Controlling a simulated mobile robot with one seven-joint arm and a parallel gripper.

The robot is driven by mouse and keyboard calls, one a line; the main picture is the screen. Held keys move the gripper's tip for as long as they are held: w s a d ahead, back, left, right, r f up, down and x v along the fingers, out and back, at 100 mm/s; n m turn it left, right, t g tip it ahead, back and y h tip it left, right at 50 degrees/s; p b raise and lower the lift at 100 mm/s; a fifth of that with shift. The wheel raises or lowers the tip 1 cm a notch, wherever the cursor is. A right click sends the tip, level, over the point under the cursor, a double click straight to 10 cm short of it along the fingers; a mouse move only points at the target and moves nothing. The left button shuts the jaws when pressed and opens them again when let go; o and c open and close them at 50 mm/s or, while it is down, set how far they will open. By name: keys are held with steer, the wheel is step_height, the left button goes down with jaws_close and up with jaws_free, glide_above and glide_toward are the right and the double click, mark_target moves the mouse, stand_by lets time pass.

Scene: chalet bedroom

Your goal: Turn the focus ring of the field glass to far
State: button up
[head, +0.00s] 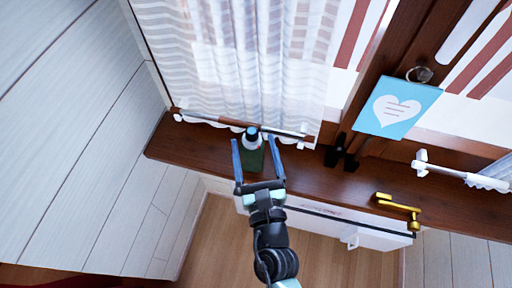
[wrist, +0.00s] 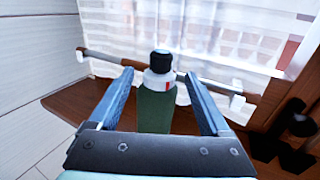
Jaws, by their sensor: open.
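The field glass (head: 252,160) stands on the dark wooden sill, with a green body, a white ring and a dark cap with a bluish tint. In the wrist view its green body (wrist: 155,110) is in the middle. The white focus ring (wrist: 158,78) above it carries a red mark on its right side, under the black cap (wrist: 161,58). My gripper (head: 254,142) is open, with one blue finger on each side of the field glass. In the wrist view gaps show between the fingers (wrist: 157,77) and the ring. The lower end of the body is hidden behind my gripper.
A curtain with a wooden rod (head: 240,124) hangs close behind the field glass. Black fittings (head: 341,152), a blue card with a heart (head: 398,106) and a brass handle (head: 398,205) are to the right. The sill (head: 178,140) is bare at left.

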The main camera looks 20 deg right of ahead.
steer(key=s+a+b, duration=0.2)
steer(key=s, duration=1)
steer(key=shift+s, duration=0.4)
